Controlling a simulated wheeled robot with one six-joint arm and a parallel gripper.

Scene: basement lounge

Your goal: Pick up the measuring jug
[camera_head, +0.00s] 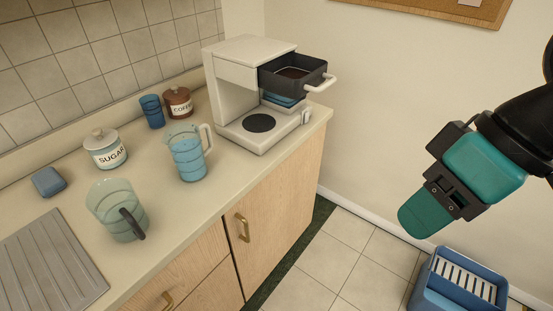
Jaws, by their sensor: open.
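Two see-through jugs stand upright on the counter. One (187,158), blue-tinted with a pale handle and band-like lines, stands left of the coffee machine. The other (115,212), greenish with a dark handle, stands nearer the front left. I cannot tell for certain which is the measuring jug. My gripper (424,216) is at the right, teal and black, pointing down and left over the floor, well apart from both jugs. It is open and seen side-on, with nothing visible in it.
A cream coffee machine (232,75) has its dark drawer (290,80) pulled out. Behind the jugs are a sugar jar (106,150), coffee jar (178,104) and blue cup (152,112). A blue block (48,182) and ridged drainboard (45,265) lie left. A blue crate (440,285) stands on the floor.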

